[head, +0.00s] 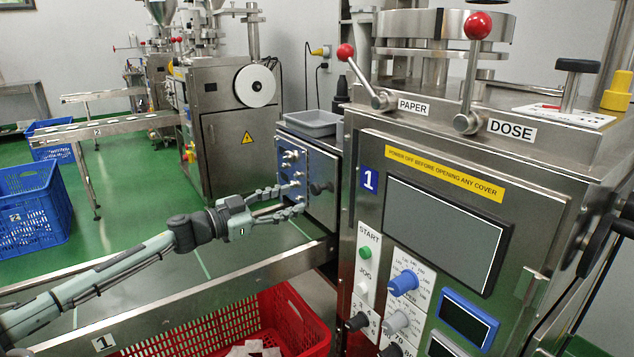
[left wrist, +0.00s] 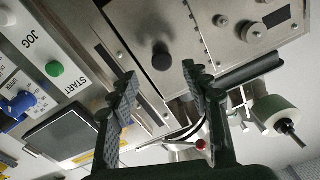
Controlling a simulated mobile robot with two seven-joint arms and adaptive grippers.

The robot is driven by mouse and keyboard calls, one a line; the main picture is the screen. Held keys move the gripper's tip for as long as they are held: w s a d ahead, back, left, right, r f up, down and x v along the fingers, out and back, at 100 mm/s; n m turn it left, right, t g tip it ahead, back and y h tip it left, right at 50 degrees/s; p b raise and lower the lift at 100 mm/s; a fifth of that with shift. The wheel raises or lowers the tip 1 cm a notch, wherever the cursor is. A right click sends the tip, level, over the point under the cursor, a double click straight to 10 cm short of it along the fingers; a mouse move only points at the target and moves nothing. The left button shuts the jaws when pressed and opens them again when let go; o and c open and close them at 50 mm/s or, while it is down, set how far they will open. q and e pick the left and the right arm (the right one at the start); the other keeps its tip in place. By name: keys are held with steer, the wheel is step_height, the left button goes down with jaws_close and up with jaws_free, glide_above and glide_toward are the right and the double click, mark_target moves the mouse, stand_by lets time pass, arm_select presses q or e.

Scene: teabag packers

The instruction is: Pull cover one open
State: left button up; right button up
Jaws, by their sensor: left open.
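Cover one seems to be the steel side panel (head: 322,212) of the machine marked 1, with a dark round knob (head: 318,188) on it. The panel looks closed. My left gripper (head: 298,198) is open and empty, its fingers pointing right at the panel, just left of the knob. In the left wrist view the dark knob (left wrist: 162,58) shows between and beyond the two open fingertips (left wrist: 161,70). The fingers appear apart from the knob; the exact gap is hard to tell. My right gripper is not in view.
The front panel carries a dark screen (head: 446,234), a green START button (head: 365,252) and several dials. Red-knobbed levers (head: 478,26) stand on top. A grey tray (head: 314,123) sits above the side panel. A steel conveyor (head: 200,297) and red crate (head: 312,328) lie below my left arm.

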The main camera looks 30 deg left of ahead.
mark_target(313, 189)
arm_select(q)
steer(key=shift+h, duration=0.3)
steer(key=x, duration=0.6)
steer(key=shift+w+r, duration=0.4)
steer(key=shift+w+d+f, duration=0.1)
steer(key=shift+w+d, duration=0.2)
steer(key=shift+w, duration=0.3)
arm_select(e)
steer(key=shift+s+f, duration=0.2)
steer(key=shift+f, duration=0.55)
arm_select(q)
steer(key=shift+c, duration=0.4)
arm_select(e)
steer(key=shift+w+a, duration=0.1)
arm_select(q)
jaws_close()
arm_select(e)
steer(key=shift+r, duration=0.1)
